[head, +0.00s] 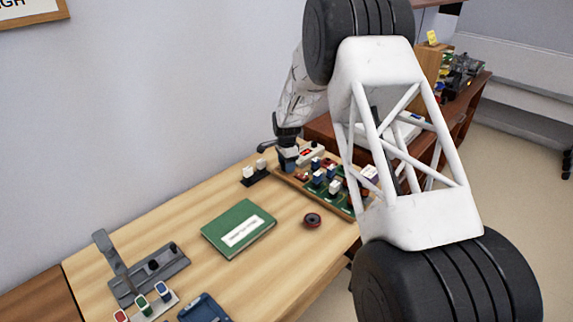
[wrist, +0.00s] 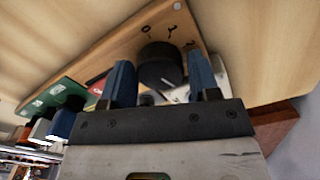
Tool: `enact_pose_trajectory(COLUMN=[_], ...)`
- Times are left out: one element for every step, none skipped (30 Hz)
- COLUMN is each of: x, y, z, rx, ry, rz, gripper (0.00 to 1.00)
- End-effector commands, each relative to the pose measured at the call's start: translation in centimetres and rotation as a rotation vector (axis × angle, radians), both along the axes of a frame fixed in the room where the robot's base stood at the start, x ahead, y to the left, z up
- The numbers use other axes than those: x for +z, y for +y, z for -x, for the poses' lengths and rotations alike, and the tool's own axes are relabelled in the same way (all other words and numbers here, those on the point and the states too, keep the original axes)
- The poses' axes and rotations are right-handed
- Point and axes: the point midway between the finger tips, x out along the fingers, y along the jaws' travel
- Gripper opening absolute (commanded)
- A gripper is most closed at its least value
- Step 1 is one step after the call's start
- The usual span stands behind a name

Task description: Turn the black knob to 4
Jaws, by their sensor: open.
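The black knob (wrist: 160,62) stands on a wooden board (wrist: 100,55) in the wrist view, with a faint pale mark near its lower edge. Small dark scale marks, one like a 0 and one like a 2, run around its far side; I cannot read them all. My gripper (wrist: 162,76) is open, with one blue finger on each side of the knob and a visible gap at each side. In the head view my gripper (head: 288,158) is at the back left end of the board (head: 345,211); the knob cannot be made out there.
Several coloured switches (head: 335,187) stand on the board beside my gripper. A small white-topped switch block (head: 255,172) is just left of it.

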Motion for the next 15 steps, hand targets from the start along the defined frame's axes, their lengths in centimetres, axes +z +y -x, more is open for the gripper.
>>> enact_pose_trajectory(x=[0.3, 0.4, 0.7, 1.0, 1.2, 1.6, 2.0, 2.3, 2.8, 3.2, 3.6, 4.2, 4.6, 5.0, 5.4], y=[0.0, 0.0, 0.0, 0.0, 0.0, 0.0, 0.0, 0.0, 0.0, 0.0, 0.0, 0.0, 0.0, 0.0, 0.0], z=[0.0, 0.0, 0.0, 0.0, -0.1, 0.0, 0.0, 0.0, 0.0, -0.1, -0.1, -0.1, 0.0, 0.0, 0.0], rx=[0.000, 0.000, 0.000, 0.000, 0.000, 0.000, 0.000, 0.000, 0.000, 0.000, 0.000, 0.000, 0.000, 0.000, 0.000], ry=[-0.001, -0.001, -0.002, -0.002, -0.002, -0.001, -0.001, -0.001, -0.002, -0.002, -0.003, -0.003, -0.002, -0.002, -0.002], rz=[0.000, 0.000, -0.001, 0.000, -0.001, 0.000, 0.000, 0.000, -0.001, 0.000, 0.000, 0.000, 0.000, -0.001, -0.001], gripper=[0.56, 0.56, 0.56, 0.56, 0.56, 0.56, 0.56, 0.56, 0.56, 0.56, 0.56, 0.56, 0.56, 0.56, 0.56])
